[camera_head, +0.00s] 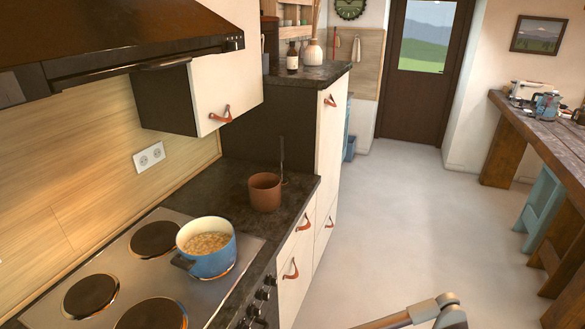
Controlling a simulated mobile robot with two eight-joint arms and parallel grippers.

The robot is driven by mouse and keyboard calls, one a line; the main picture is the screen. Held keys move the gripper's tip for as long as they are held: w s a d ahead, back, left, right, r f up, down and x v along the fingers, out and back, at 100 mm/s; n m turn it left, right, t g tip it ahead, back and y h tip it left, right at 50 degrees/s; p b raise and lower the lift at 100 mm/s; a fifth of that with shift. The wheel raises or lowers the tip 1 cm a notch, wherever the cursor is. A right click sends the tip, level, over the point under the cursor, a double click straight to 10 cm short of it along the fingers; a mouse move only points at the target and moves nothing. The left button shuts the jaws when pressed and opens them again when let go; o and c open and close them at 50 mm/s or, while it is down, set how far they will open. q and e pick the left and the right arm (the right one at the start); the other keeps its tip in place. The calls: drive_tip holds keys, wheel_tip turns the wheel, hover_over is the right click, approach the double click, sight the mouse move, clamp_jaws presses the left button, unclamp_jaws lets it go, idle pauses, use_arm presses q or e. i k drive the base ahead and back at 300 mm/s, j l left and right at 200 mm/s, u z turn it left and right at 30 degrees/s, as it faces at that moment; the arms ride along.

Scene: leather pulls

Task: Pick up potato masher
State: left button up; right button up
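A thin dark upright handle (281,153), which may be the potato masher, rises at the right rear of a brown pot (265,192). The pot stands on the dark counter to the right of the stove. The lower end of the handle is hidden by the pot, so I cannot tell whether it is inside or behind it. No other masher shows. A grey and tan piece of my arm shows at the bottom edge, right of the counter. No gripper fingers are in view.
A blue pot (207,248) with pale chunks inside sits on the stove (118,255). A wall cabinet (215,75) and dark hood (120,40) overhang the left side. A tall cabinet (328,150) stands behind the counter. The floor (400,220) to the right is clear.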

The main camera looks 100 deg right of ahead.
sight(280, 139)
drive_tip(key=z, duration=3.05)
drive_tip(key=u, duration=0.15)
drive_tip(key=i+l+u, duration=0.65)
drive_tip(key=l, duration=0.2)
drive_tip(key=i+l, duration=0.15)
drive_tip(key=l, duration=0.25)
drive_tip(key=i+l+u, duration=0.1)
drive_tip(key=l, duration=0.3)
drive_tip(key=i+l+u, duration=0.1)
drive_tip(key=l, duration=0.3)
drive_tip(key=i+l, duration=0.15)
drive_tip(key=l, duration=0.25)
drive_tip(key=i+l+u, duration=0.1)
drive_tip(key=l, duration=0.35)
